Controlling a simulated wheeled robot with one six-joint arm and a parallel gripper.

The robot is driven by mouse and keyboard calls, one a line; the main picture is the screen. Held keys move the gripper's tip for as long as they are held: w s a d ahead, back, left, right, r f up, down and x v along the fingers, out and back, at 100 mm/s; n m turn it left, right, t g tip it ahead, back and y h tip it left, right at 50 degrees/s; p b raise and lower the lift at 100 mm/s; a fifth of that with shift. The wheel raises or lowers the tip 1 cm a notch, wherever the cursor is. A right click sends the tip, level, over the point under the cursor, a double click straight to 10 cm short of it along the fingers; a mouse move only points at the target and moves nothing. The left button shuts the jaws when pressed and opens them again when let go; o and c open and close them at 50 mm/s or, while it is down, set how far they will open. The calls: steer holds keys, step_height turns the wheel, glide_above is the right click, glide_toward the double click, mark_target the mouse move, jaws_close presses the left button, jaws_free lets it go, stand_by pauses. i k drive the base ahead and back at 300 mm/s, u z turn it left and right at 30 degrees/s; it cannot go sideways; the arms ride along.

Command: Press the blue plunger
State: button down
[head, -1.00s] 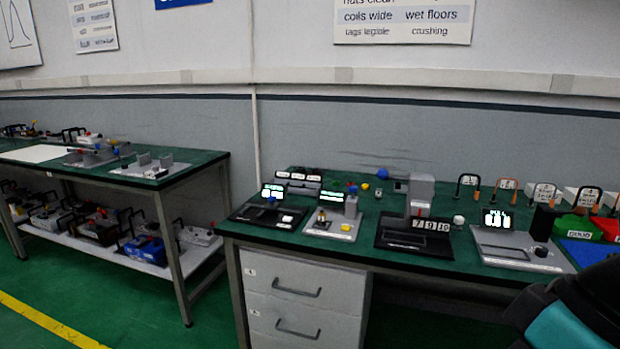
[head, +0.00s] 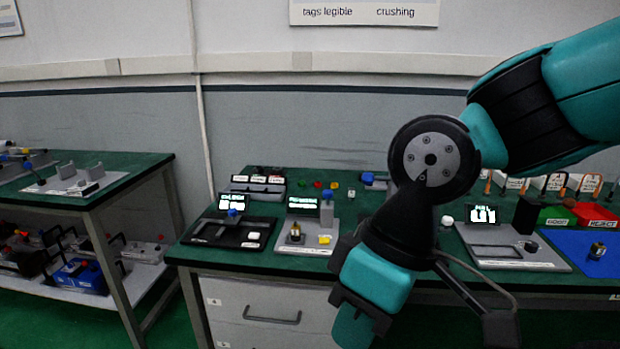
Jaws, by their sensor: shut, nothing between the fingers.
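Several blue parts show on the right-hand bench, and I cannot tell for sure which is the plunger. A blue cap (head: 327,194) tops the grey post of a small grey device (head: 297,240) with a lit display. A small blue knob (head: 232,212) shows in front of the lit display of the black device to its left. Another blue piece (head: 367,178) lies at the back, left of my arm. My arm reaches down across the bench, and its teal wrist link runs off the bottom edge. My gripper is out of view below the frame.
My arm hides the middle of the green bench (head: 189,250). Right of it are a grey device with a display (head: 510,250), a green bin (head: 556,216), a red bin (head: 594,216) and a blue mat (head: 575,262). A second bench (head: 110,192) stands left, across a gap.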

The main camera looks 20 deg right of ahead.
mark_target(327, 194)
steer(key=z, duration=0.35)
steer(key=i, duration=0.85)
steer(key=z, duration=0.55)
